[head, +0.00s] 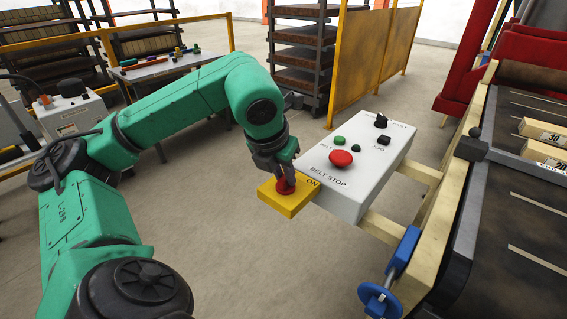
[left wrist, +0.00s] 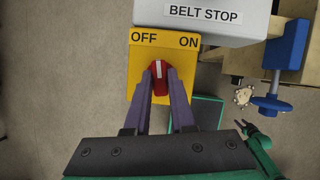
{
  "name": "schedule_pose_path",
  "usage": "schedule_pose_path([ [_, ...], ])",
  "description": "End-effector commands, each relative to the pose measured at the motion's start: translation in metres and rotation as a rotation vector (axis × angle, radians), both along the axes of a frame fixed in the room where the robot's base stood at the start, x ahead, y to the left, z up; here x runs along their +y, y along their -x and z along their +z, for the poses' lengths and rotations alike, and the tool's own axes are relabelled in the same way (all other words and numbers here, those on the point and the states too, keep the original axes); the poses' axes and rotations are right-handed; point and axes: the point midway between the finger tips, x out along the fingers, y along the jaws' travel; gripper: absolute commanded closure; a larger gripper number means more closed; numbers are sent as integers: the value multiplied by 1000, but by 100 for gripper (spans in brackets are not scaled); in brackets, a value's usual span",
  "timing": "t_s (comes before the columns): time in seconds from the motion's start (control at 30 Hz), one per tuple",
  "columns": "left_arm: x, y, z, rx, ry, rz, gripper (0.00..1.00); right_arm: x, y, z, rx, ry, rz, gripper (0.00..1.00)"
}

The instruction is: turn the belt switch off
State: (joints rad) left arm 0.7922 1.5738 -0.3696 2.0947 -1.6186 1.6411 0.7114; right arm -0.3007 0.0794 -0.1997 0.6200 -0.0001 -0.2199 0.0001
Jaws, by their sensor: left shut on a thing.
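The belt switch is a red knob (left wrist: 158,75) on a yellow plate (left wrist: 140,85) marked OFF at left and ON at right. My left gripper (head: 285,183) is shut on the knob, with its two fingers on either side of it in the left wrist view. The knob's white mark points up the plate, between the two words and leaning slightly towards OFF. In the head view the fingers cover part of the knob above the yellow plate (head: 287,205). A green arm part with a dark end, likely my right gripper (left wrist: 246,128), shows small in the left wrist view.
The white control box (head: 350,190) adjoins the plate and carries a red BELT STOP button (head: 340,158), green buttons and a black knob (head: 381,121). A blue handwheel (head: 379,300) and the wooden conveyor frame (head: 440,210) stand at right. The floor left of the plate is clear.

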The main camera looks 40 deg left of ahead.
Motion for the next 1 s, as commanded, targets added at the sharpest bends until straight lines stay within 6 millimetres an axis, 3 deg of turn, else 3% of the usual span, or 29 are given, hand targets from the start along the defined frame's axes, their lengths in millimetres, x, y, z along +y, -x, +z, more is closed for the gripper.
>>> schedule_pose_path([
  [0.1, -2, -1, 7, -1, 1, 105, 100, 1, 0, 20, 0, -1, 0, 50],
  [0.4, -3, -2, 5, -3, 3, 371, 100, 1, 0, 45, -1, -1, 0, 50],
  [0.7, -3, -2, 3, -4, 3, 549, 100, 1, -1, 55, -1, -1, 0, 50],
  [1.0, -3, -2, 1, -4, 2, 614, 100, 1, -1, 58, -1, -1, 0, 50],
])
